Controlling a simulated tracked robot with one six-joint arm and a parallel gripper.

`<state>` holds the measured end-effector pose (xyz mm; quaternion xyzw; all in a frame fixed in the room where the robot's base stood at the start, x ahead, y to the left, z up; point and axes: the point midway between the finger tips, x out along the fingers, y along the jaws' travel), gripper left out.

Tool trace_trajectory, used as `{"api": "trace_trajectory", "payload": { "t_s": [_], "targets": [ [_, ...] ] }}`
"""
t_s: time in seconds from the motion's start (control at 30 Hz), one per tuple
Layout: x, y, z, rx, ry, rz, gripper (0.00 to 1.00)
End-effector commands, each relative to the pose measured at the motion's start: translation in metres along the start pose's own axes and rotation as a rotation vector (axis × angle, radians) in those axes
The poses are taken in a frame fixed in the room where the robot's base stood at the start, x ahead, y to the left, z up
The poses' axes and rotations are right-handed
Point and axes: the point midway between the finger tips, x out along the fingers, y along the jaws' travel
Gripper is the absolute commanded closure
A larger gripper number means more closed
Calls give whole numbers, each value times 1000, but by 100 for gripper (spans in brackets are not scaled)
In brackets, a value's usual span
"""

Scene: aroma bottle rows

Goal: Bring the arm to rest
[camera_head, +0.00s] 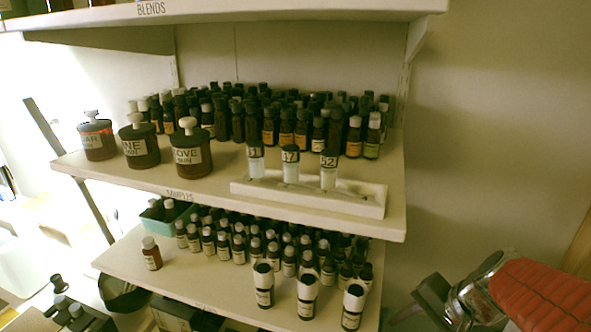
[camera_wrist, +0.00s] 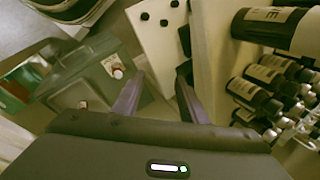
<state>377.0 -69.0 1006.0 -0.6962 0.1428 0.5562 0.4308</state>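My arm reaches into the lower right corner of the head view, with a red link and a silver joint. It is to the right of the shelves and apart from them. My gripper (camera_wrist: 160,80) shows in the wrist view with its two dark fingers spread apart. Nothing is held between them. In the head view the gripper's fingers are not clearly visible.
The upper shelf (camera_head: 95,170) holds dark bottle rows, three stoppered jars and a white rack (camera_head: 270,199) with three numbered vials. The lower shelf (camera_head: 215,281) holds several more bottles. A labelled dark bottle (camera_wrist: 275,28) is near the wrist camera. Bare wall (camera_head: 500,130) lies right.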

Motion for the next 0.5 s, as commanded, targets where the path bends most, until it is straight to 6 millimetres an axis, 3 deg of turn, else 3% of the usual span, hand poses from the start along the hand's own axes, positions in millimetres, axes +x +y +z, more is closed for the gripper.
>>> {"api": "trace_trajectory", "payload": {
  "t_s": [0.5],
  "targets": [
    [-50, -24, 36, -482, 174, 120, 62]
  ]
}}
